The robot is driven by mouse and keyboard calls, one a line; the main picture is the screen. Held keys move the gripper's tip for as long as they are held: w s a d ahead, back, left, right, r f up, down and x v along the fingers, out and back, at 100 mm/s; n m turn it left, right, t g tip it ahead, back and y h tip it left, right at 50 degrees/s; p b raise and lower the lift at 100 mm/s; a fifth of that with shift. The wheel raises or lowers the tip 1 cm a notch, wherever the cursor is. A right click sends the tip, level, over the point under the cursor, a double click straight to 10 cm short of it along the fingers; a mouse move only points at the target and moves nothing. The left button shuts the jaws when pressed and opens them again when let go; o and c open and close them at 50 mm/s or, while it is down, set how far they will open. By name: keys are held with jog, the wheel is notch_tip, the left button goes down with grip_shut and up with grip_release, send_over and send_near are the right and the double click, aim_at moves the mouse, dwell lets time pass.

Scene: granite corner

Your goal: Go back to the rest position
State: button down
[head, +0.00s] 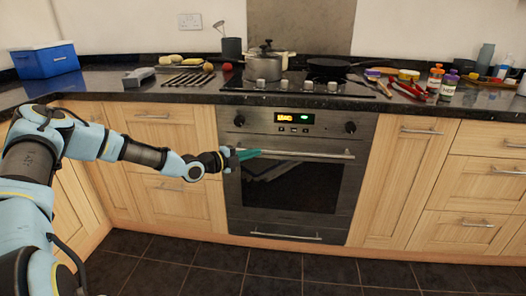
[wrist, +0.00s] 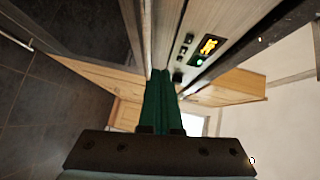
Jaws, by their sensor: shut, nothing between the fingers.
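My gripper (head: 247,154) is in front of the upper part of the built-in oven (head: 285,215), close to the left end of the oven's handle bar (head: 310,155). Its green fingers are shut together with nothing between them. In the wrist view the shut fingers (wrist: 161,95) point toward the oven front, with the lit control panel (wrist: 200,48) just to their right. I cannot tell whether the fingertips touch the handle. My arm reaches in from the left, below the worktop edge. The oven door looks shut.
The dark worktop (head: 160,95) runs above the arm. It holds a blue box (head: 45,60), a pot (head: 266,64), a pan (head: 328,66) and several bottles and utensils. Wooden drawers (head: 160,125) stand behind the arm. The tiled floor (head: 180,262) in front is clear.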

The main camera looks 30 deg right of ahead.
jog(key=shift+a, duration=0.5)
jog(key=s+a+r+m+g+y+p, duration=0.2)
jog(key=s+a+m+y, duration=0.25)
jog(key=a+m, duration=0.45)
jog(key=s+a+r+m+g+y+p, duration=0.1)
jog(key=s+a+m+g+y+p, duration=0.15)
jog(key=s+a+m, duration=0.6)
jog(key=s+a+r+m+t+y+p, duration=0.1)
jog(key=a+r+m+y, duration=0.2)
jog(key=a+r+m, duration=0.2)
jog(key=s+a+r+m+t+y+p, duration=0.1)
jog(key=a+r+m+t+y, duration=0.1)
jog(key=a+r+m, duration=0.3)
jog(key=s+a+r+m+t+y+p, duration=0.1)
jog(key=a+r+m+y, duration=0.3)
jog(key=a+m, duration=0.8)
jog(key=a+r+t, duration=0.1)
jog(key=a+r, duration=0.1)
jog(key=a, duration=0.3)
jog(key=shift+a+p, duration=0.35)
jog(key=shift+a, duration=0.05)
jog(key=shift+s+r, duration=0.1)
